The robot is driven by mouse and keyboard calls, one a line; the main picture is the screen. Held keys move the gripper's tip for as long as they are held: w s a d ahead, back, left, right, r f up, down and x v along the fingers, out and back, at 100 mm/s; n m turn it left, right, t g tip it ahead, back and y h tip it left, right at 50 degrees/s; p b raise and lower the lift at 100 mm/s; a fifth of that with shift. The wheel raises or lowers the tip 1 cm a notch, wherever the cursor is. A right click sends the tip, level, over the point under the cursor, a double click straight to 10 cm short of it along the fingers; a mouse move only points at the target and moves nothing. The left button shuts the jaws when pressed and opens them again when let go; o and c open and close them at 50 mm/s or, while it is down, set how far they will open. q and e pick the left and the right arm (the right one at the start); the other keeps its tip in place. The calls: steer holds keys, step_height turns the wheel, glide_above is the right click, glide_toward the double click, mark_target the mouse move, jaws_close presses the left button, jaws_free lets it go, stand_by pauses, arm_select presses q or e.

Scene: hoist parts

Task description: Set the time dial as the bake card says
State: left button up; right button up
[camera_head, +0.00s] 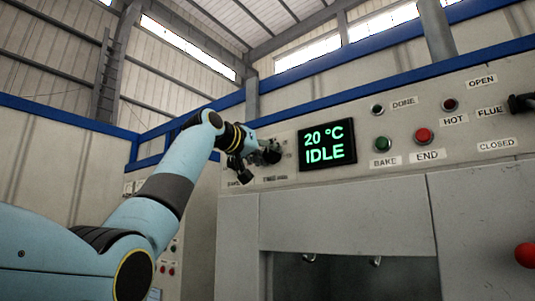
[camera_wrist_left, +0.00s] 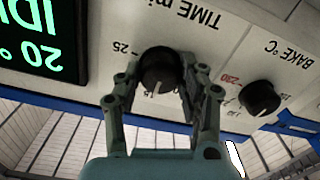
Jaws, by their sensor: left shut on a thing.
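The time dial (camera_wrist_left: 160,72) is a round black knob on the oven's grey panel, under a TIME min label that reads upside down in the left wrist view. A light pointer mark on it points toward the bottom of that view. My left gripper (camera_wrist_left: 160,80) is shut on the dial, one finger on each side. In the head view my left gripper (camera_head: 262,154) is at the panel and mostly hides the dial. I cannot make out a readable bake card. My right gripper is not in view.
The BAKE °C dial (camera_wrist_left: 260,98) is beside the time dial. A display (camera_head: 327,143) reads 20 °C IDLE. Right of it are a green BAKE button (camera_head: 382,144), a red END button (camera_head: 424,136) and a dark FLUE handle (camera_head: 522,103). A red knob (camera_head: 526,255) shows lower right.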

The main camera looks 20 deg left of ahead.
arm_select(q)
steer(key=shift+m, duration=0.4)
steer(key=shift+m+p, duration=0.45)
steer(key=shift+m, duration=0.15)
steer(key=shift+m+p, duration=0.45)
steer(key=shift+m, duration=0.75)
steer(key=m+p, duration=0.1)
steer(key=m, duration=0.4)
steer(key=shift+m, duration=0.3)
steer(key=o, duration=1.1)
steer(key=shift+w, duration=0.1)
steer(key=shift+o, duration=0.2)
